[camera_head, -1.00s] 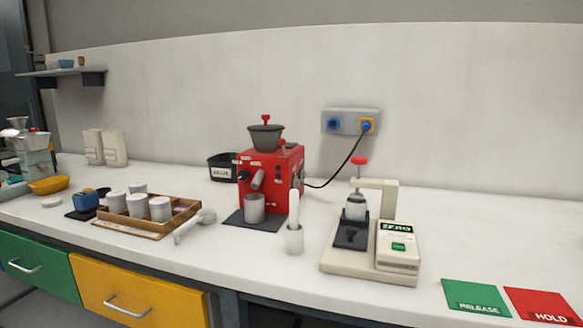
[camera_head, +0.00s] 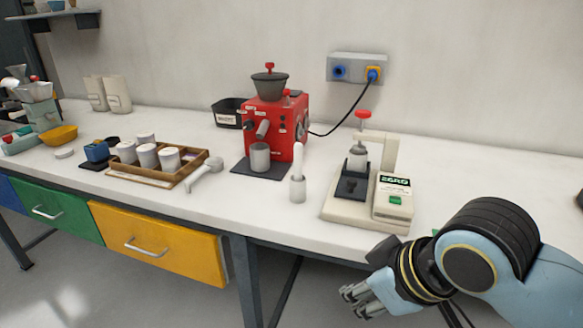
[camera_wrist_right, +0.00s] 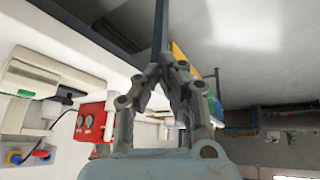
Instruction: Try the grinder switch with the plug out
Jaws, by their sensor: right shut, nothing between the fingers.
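The red grinder (camera_head: 277,119) with a dark hopper on top stands on a dark mat at the back middle of the counter. Its black cord (camera_head: 350,116) runs up to the wall socket box (camera_head: 356,66). The grinder also shows in the right wrist view (camera_wrist_right: 90,122). I cannot make out its switch clearly. My right gripper (camera_head: 350,298) is shut and empty, low in front of the counter's front edge and well away from the grinder. My left gripper is out of view.
A press on a beige base (camera_head: 365,210) stands right of the grinder. Drawers (camera_head: 155,245) are below the counter.

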